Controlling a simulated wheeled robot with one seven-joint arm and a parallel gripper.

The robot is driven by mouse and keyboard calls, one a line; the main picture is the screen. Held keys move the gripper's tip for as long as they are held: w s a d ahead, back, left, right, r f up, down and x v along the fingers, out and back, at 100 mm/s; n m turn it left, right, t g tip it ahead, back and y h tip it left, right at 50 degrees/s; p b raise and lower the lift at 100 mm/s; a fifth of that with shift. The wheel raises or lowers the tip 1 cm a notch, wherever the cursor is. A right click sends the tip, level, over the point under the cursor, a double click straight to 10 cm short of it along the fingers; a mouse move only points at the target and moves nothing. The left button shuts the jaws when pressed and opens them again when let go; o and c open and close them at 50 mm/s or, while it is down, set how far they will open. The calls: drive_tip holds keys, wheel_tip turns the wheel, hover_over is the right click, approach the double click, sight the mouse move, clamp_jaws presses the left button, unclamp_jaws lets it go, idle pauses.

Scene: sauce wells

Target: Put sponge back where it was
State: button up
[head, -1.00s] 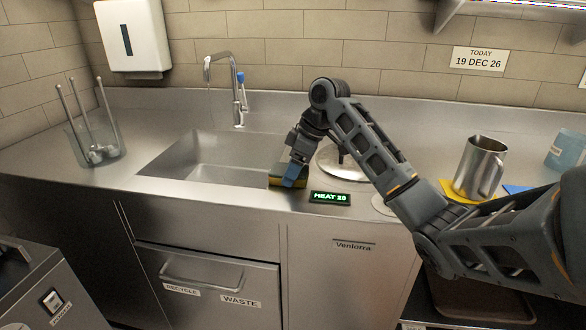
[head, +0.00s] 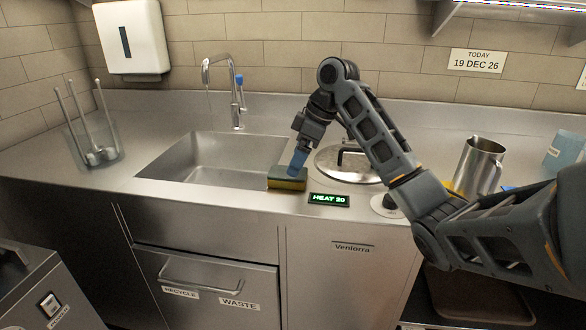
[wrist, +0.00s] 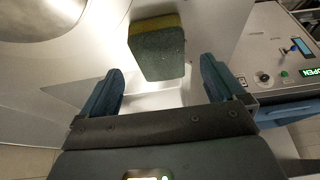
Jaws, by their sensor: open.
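The sponge (head: 287,180), yellow with a dark green face, lies on the counter at the right front corner of the sink (head: 215,155). In the wrist view the sponge (wrist: 157,52) lies with its green face showing, ahead of the fingers and in line with the gap between them. My gripper (head: 297,168) has blue fingers and is just above the sponge in the head view. In the wrist view my gripper (wrist: 162,68) is open, its fingers apart with nothing held between them.
A round metal lid (head: 335,166) with a dark handle sits right of the sponge. A "HEAT 20" display (head: 329,199) is in front of it. A metal jug (head: 480,165) stands at the right, a clear container of utensils (head: 93,145) at the left. A faucet (head: 237,100) stands behind the sink.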

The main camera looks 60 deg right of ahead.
drive_tip(key=a+p+v, duration=0.1)
drive_tip(key=v, duration=0.6)
drive_tip(key=shift+d+r, duration=0.2)
drive_tip(key=shift+d, duration=0.35)
idle(0.6)
